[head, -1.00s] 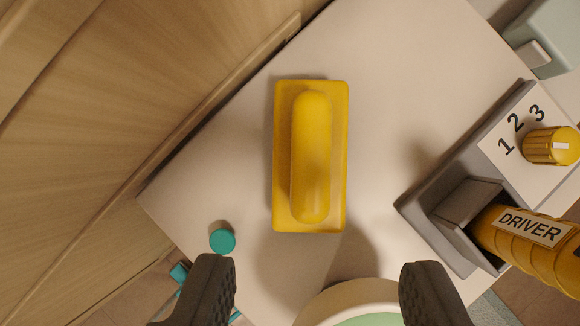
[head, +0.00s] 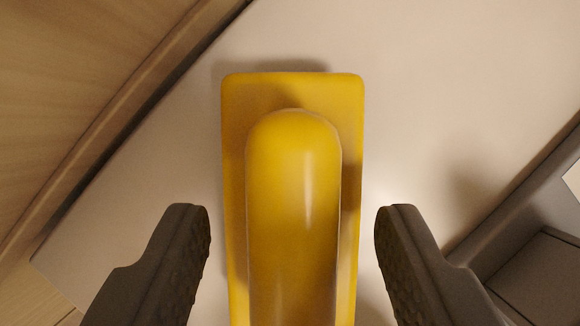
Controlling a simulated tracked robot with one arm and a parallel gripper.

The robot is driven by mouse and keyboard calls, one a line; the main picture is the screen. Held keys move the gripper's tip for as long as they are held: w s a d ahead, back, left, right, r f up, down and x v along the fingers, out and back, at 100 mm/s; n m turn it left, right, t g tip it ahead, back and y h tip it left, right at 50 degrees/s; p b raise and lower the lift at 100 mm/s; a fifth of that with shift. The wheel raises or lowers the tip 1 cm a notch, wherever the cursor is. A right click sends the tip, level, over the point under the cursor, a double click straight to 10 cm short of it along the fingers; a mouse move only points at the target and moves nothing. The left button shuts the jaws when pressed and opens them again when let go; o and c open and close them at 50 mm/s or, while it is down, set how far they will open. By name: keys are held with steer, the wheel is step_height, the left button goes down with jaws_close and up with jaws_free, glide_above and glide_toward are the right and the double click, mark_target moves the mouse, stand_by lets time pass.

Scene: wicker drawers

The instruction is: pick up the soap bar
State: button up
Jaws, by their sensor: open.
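A long yellow rounded bar (head: 293,215), which may be the soap bar, lies lengthwise on a flat yellow rectangular base (head: 235,100). I cannot tell whether bar and base are one piece. The base rests on a pale tabletop, and its near end is cut off by the bottom of the view. My gripper (head: 292,214) is open, with one dark finger on the left and one on the right of the yellow piece. A narrow gap shows between each finger and the base. Nothing is held.
The pale tabletop (head: 420,80) is bare beyond and beside the yellow piece. A wooden panel (head: 80,90) runs along the left edge. A grey holder (head: 530,235) stands at the right, close to the right finger in the picture.

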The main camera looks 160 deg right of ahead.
steer(key=shift+w+f, duration=0.15)
steer(key=shift+f, duration=0.3)
steer(key=shift+c, duration=0.3)
jaws_close()
steer(key=shift+r, duration=0.1)
